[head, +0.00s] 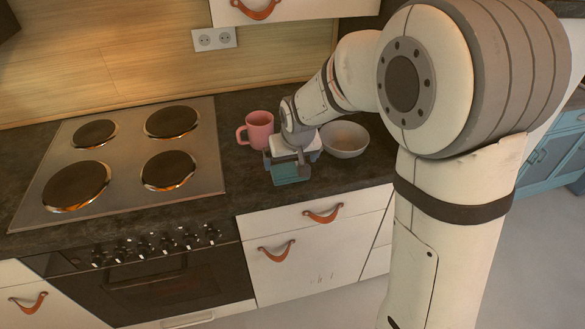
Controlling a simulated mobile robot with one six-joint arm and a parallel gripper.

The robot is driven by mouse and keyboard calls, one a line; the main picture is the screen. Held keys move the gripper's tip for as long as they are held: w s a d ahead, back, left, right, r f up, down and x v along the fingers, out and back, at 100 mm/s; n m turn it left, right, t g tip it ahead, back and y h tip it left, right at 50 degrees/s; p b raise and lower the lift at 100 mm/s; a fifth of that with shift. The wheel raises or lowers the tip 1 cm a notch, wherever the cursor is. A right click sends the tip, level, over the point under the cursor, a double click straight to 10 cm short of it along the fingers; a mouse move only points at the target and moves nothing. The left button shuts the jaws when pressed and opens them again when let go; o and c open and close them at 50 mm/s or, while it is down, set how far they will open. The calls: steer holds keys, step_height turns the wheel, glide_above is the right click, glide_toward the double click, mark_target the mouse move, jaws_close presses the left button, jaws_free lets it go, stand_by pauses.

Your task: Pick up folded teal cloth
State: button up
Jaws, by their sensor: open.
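The folded teal cloth (290,173) lies on the dark countertop near its front edge, right of the stove. My gripper (287,168) is over the cloth, with its two fingers apart, one toward each side of it. The gripper body covers the back part of the cloth. I cannot tell whether the fingers touch the cloth.
A pink mug (260,129) stands close behind and left of my gripper. A grey bowl (345,139) stands just to its right. The stove (125,160) with round hotplates lies to the left. Drawers with leather pulls (323,213) are below the counter (243,195).

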mark_target(290, 169)
steer(key=p+x, duration=0.1)
steer(key=x, duration=0.4)
steer(key=shift+w+d+f, duration=0.1)
steer(key=shift+w+f, duration=0.1)
steer(key=shift+f, duration=0.2)
steer(key=c, duration=0.7)
